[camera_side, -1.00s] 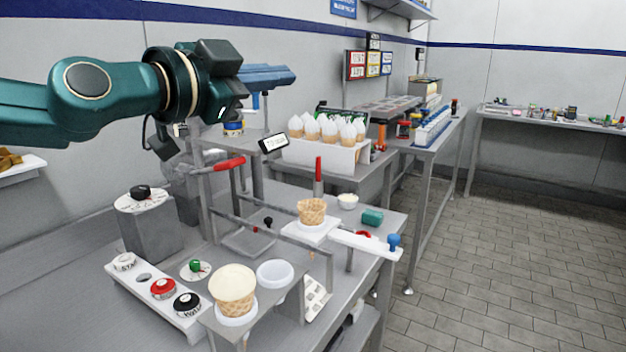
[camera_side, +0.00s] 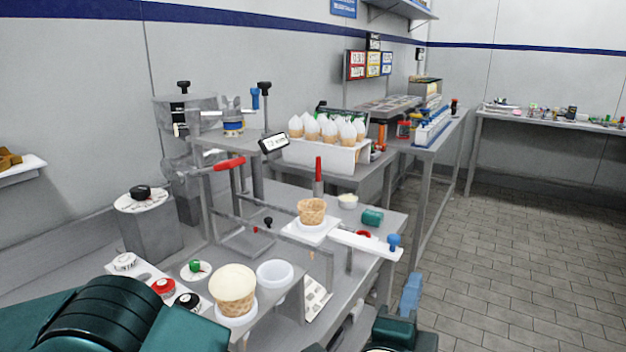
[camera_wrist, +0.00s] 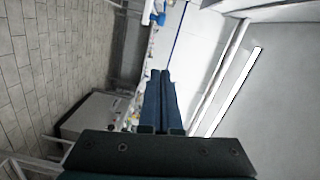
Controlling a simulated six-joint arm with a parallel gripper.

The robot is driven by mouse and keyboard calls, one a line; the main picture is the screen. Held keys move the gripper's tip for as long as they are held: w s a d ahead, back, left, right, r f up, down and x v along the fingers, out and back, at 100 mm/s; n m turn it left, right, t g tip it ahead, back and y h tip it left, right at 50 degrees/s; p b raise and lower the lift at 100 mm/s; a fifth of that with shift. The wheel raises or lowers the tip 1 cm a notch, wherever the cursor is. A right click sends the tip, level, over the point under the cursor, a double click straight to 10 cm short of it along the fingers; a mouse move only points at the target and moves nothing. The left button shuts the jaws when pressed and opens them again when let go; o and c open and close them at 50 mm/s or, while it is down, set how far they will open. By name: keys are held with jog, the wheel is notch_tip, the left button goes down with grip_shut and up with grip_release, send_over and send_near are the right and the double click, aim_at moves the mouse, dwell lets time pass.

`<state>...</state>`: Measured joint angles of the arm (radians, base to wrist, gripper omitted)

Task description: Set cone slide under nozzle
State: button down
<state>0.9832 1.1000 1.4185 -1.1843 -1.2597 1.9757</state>
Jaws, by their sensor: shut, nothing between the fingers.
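The cone slide's white plate (camera_side: 297,231) carries a waffle cone (camera_side: 312,211) standing upright. Its white bar (camera_side: 352,241) reaches right to a blue knob (camera_side: 393,243) past the bench's edge. My gripper (camera_side: 413,278) is in the lower right of the side view, below and slightly right of the knob and apart from it. Its blue fingers also show in the wrist view (camera_wrist: 160,74), shut together with nothing between them. I cannot make out the nozzle clearly; metal dispenser parts with a red-handled lever (camera_side: 229,163) stand left of the slide.
A filled cone (camera_side: 234,287) sits in a holder at the front, beside a white cup (camera_side: 274,275). A green block (camera_side: 372,216) and a small bowl (camera_side: 347,201) lie behind the bar. A rack of topped cones (camera_side: 325,135) stands farther back. The floor right of the bench is clear.

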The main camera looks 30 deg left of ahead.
aim_at(391, 239)
jog(key=w, duration=0.9)
jog(key=shift+w+a+f, duration=0.25)
jog(key=shift+w, duration=0.05)
jog(key=shift+w+a+f, duration=0.15)
jog(key=shift+a, duration=0.8)
jog(key=shift+w+a+f, duration=0.15)
jog(key=shift+a, duration=0.75)
jog(key=shift+w+a, duration=0.1)
jog(key=shift+a, duration=2.05)
